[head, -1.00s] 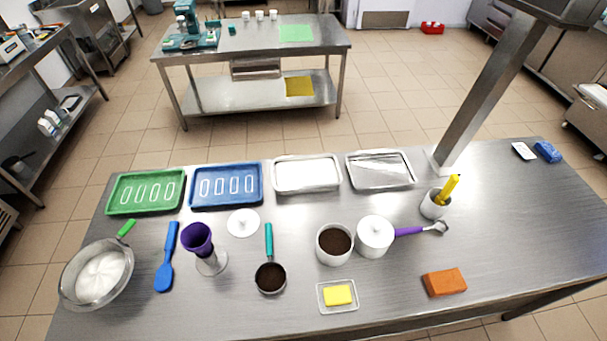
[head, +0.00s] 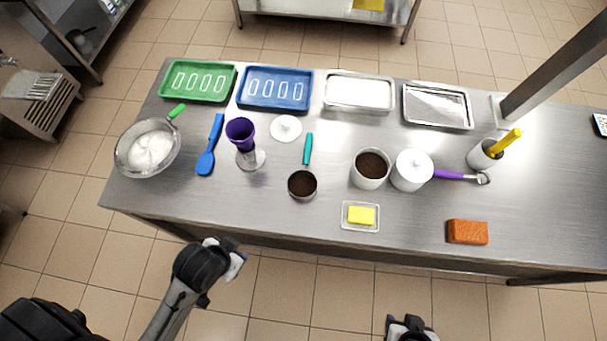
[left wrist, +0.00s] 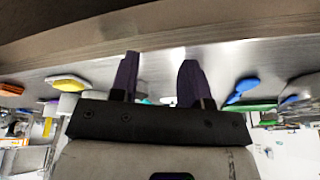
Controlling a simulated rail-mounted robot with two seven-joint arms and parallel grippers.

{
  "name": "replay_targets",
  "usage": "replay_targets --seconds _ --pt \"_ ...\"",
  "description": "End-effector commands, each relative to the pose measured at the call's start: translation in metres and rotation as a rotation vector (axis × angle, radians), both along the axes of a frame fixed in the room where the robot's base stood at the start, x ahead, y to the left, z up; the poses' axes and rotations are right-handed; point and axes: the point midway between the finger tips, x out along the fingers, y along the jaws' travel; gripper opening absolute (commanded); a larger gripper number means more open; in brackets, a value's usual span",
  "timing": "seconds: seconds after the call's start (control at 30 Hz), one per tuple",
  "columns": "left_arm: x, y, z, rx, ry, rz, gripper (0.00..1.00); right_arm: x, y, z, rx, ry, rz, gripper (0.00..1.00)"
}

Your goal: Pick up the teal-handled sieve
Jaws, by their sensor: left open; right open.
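The teal-handled sieve lies on the steel table in the head view, its round cup (head: 302,184) full of dark powder and its teal handle (head: 308,149) pointing to the back. My left gripper (left wrist: 157,70) is open and empty in the left wrist view, its two dark fingers apart. In the head view my left arm hangs in front of the table's front edge, well short of the sieve. My right gripper (head: 410,324) is open at the bottom edge of the head view, partly cut off, also away from the table.
Near the sieve are a purple cup (head: 240,132), a white lid (head: 286,128), a pot of dark powder (head: 370,168), a white lidded pot (head: 412,170) and a yellow block (head: 361,215) in a dish. A blue spatula (head: 208,155) lies left. Trays line the back.

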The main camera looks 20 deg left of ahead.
Motion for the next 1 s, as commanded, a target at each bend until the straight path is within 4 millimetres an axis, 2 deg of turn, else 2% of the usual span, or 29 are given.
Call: replay_targets --seconds 0.17,0.3,0.57,0.67,0.77,0.87,1.0 --pt "0.000 0.002 0.000 0.007 0.000 -0.004 0.43 0.000 0.000 0.000 0.000 0.000 0.000 0.49" --pt "0.000 0.003 0.000 0.009 0.000 -0.005 0.51 0.000 0.000 0.000 0.000 0.000 0.000 0.49" --pt "0.005 0.000 0.003 -0.001 -0.012 0.001 0.51 0.000 0.000 0.001 0.000 -0.001 0.000 0.49" --pt "0.027 0.000 0.017 0.000 -0.067 0.000 0.51 0.000 0.000 0.004 0.000 -0.001 0.000 0.49" --pt "0.066 0.003 0.046 0.011 -0.168 -0.005 0.51 0.000 0.000 0.009 0.000 0.000 0.000 0.49" --pt "0.114 0.008 0.089 0.036 -0.302 -0.024 0.51 0.000 0.000 0.015 0.000 0.000 0.000 0.49" --pt "0.170 -0.002 0.156 0.072 -0.488 -0.097 0.51 0.000 0.000 0.023 0.000 -0.001 0.000 0.49"
